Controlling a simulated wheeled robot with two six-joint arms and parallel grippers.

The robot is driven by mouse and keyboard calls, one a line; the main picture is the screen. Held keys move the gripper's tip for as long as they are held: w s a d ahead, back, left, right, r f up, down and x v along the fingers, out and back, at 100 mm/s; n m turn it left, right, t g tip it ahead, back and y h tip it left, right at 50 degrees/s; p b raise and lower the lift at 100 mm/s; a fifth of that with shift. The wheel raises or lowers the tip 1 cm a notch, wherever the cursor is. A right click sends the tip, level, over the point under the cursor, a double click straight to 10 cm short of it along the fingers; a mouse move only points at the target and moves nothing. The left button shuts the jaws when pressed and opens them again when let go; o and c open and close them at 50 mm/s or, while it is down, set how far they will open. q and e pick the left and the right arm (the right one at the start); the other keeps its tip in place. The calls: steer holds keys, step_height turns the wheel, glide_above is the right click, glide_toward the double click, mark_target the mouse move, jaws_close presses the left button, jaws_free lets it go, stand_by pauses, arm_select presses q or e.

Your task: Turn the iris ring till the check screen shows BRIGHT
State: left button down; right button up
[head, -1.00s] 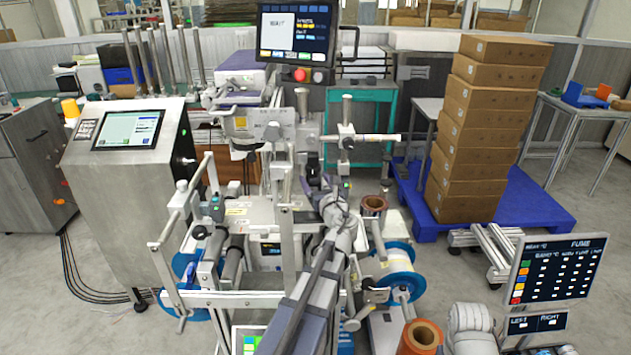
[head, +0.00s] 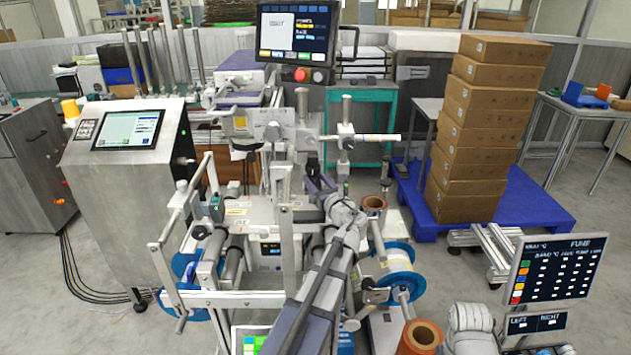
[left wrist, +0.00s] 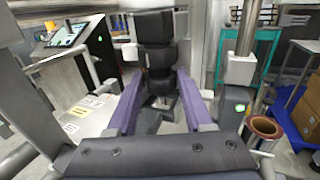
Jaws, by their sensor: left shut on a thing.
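A black, stepped cylinder (left wrist: 157,55), which looks like the lens with its iris ring, stands upright in the left wrist view. My left gripper (left wrist: 160,86) has its two purple fingers on either side of the cylinder's lower part and is shut on it. In the head view the left gripper (head: 316,180) is at the middle of the machine, and the ring is mostly hidden there. A dark screen (head: 294,32) hangs above the machine; its small text is too blurred to read surely. My right gripper is not in view.
Metal posts and rails of the machine crowd the left gripper; a vertical post (left wrist: 243,45) stands close on its right. A copper-coloured reel core (head: 373,203) is to the right. A tilted console (head: 128,130) stands at left, a FUME panel (head: 556,268) at lower right.

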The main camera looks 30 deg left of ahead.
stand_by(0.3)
arm_select(q)
steer(key=shift+c, duration=1.4)
jaws_free()
steer(key=v, duration=0.7)
steer(key=shift+s+d, duration=0.2)
steer(key=shift+d, duration=0.15)
